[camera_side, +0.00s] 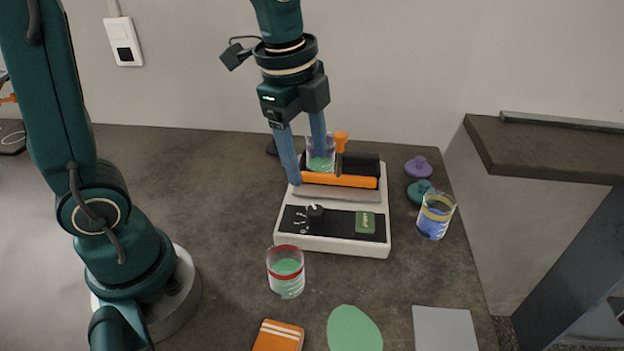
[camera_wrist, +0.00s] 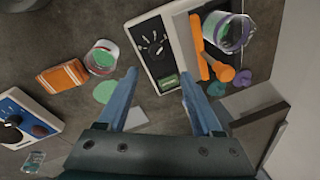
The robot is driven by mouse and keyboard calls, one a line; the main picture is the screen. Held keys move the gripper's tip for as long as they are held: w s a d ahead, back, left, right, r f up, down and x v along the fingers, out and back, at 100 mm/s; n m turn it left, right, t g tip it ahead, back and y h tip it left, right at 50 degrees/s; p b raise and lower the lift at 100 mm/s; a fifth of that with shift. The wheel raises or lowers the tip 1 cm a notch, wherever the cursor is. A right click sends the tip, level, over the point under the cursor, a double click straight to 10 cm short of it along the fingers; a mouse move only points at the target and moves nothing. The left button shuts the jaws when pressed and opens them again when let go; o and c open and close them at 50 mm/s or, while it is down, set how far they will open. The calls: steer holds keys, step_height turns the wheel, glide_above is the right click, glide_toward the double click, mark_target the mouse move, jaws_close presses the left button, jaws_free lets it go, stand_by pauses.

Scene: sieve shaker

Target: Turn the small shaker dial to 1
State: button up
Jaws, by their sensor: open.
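The small shaker (camera_side: 284,238) is a white box with a black front panel, standing on the dark table. Its dial (camera_side: 315,212) is a round black knob at the panel's left, with white marks around it. A green label (camera_side: 365,222) is at the panel's right. The shaker also shows in the wrist view (camera_wrist: 139,33), with the dial marks (camera_wrist: 153,40); I cannot read the setting. My gripper (camera_side: 309,170) is open, fingers pointing down, over the shaker's back left part. The dial is not between the fingers. Contact with the shaker cannot be told.
A glass with green content (camera_side: 320,158) and an orange clamp knob (camera_side: 341,141) are on the shaker's top. A red-banded glass (camera_side: 286,275) stands in front, a blue one (camera_side: 435,218) at right. The wrist view shows another device with a blue panel (camera_wrist: 22,112).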

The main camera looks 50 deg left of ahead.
steer(key=g, duration=0.2)
glide_above(316, 209)
steer(key=shift+m, duration=0.4)
step_height(316, 209, down, 4)
steer(key=shift+f, duration=0.1)
steer(key=shift+s+f, duration=0.1)
steer(key=shift+f, duration=2.9)
jaws_close()
